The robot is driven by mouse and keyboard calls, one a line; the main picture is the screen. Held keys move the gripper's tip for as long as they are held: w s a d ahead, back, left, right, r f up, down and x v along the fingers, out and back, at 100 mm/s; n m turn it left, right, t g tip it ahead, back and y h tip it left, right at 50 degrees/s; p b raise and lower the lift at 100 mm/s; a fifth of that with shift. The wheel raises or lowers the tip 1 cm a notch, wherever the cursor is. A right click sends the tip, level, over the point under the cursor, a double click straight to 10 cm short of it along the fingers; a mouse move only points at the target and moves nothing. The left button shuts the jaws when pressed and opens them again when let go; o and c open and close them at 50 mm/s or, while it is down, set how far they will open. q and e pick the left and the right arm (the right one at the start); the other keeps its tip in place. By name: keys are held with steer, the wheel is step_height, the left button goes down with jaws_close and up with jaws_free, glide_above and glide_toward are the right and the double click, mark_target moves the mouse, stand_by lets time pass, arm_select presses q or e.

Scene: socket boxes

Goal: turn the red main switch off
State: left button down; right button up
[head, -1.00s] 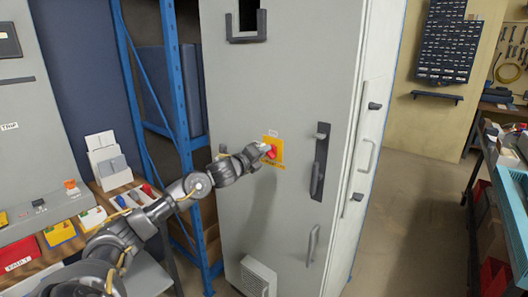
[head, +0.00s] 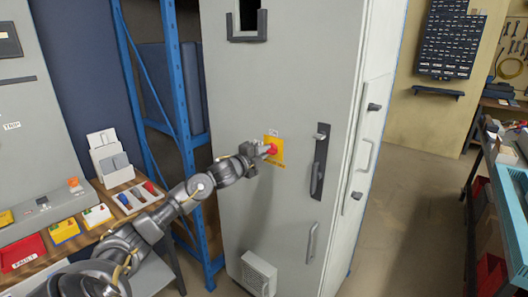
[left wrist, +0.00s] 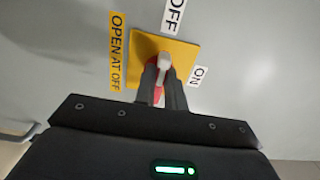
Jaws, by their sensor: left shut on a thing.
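The red main switch (head: 272,149) sits on a yellow plate (head: 278,142) on the tall grey cabinet door. My left gripper (head: 263,149) is at the switch, coming from the left. In the left wrist view its fingers (left wrist: 162,90) are shut on the handle, whose pale tip (left wrist: 164,61) and red part (left wrist: 156,95) show between them. The pale tip lies toward the OFF label (left wrist: 175,14); the ON label (left wrist: 198,76) is off to the right side. The fingers hide much of the handle, so its exact angle is unclear. My right gripper is not in view.

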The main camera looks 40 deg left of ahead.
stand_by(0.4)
arm_select(q)
steer(key=c, duration=1.5)
jaws_free()
steer(key=shift+a, duration=0.1)
steer(key=shift+o, duration=0.2)
steer(key=s+b, duration=0.3)
steer(key=s, duration=0.7)
steer(key=shift+s, duration=0.4)
